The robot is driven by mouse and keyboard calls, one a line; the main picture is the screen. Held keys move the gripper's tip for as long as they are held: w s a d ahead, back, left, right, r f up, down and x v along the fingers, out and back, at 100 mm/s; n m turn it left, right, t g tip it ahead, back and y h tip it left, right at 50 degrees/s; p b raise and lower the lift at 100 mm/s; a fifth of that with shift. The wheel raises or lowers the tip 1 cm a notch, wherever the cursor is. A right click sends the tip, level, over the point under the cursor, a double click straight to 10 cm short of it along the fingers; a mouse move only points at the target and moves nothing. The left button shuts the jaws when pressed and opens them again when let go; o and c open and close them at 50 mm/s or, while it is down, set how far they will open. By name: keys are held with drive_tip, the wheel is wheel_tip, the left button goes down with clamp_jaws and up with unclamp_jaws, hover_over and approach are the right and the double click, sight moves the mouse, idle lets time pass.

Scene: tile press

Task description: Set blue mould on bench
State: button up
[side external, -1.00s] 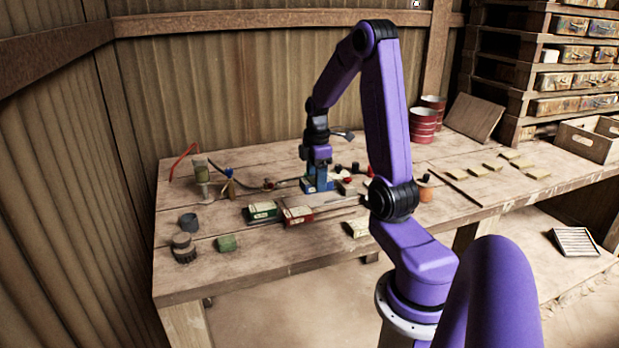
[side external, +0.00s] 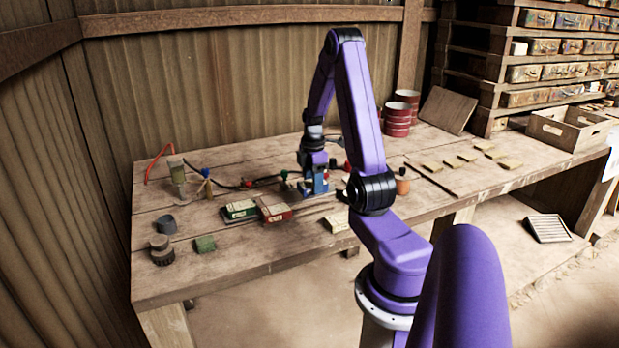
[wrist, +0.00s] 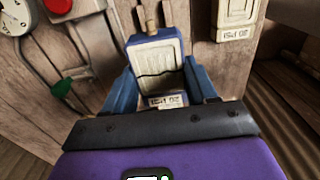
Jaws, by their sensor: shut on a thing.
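My gripper (side external: 315,186) is over the middle of the bench (side external: 225,268) and shut on the blue mould (side external: 322,182). In the wrist view, the blue mould (wrist: 157,57) sits between the two blue fingers of my gripper (wrist: 160,82). It has a cream face with a dark line across it, and a small label at its near end. In the side view my gripper partly hides it. I cannot tell whether its underside touches the bench.
A green mould (side external: 239,210) and a red mould (side external: 275,211) lie left of my gripper, with a pale block (side external: 337,222) in front. A red button (wrist: 58,5) and a gauge (wrist: 14,20) show in the wrist view.

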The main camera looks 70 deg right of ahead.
drive_tip(key=shift+f, duration=2.6)
drive_tip(key=shift+f, duration=0.4)
drive_tip(key=o, duration=1.4)
drive_tip(key=shift+c, duration=0.2)
wheel_tip(320, 180, up, 17)
drive_tip(key=w+a+n, duration=0.1)
drive_tip(key=w+a, duration=0.2)
drive_tip(key=a, duration=0.9)
drive_tip(key=w+a+n, duration=0.1)
drive_tip(key=w+a, duration=0.1)
drive_tip(key=a, duration=1)
drive_tip(key=s+a+n, duration=0.1)
drive_tip(key=s+a, duration=1.5)
drive_tip(key=s, duration=0.2)
drive_tip(key=shift+a+f+n, duration=0.25)
drive_tip(key=shift+n, duration=0.05)
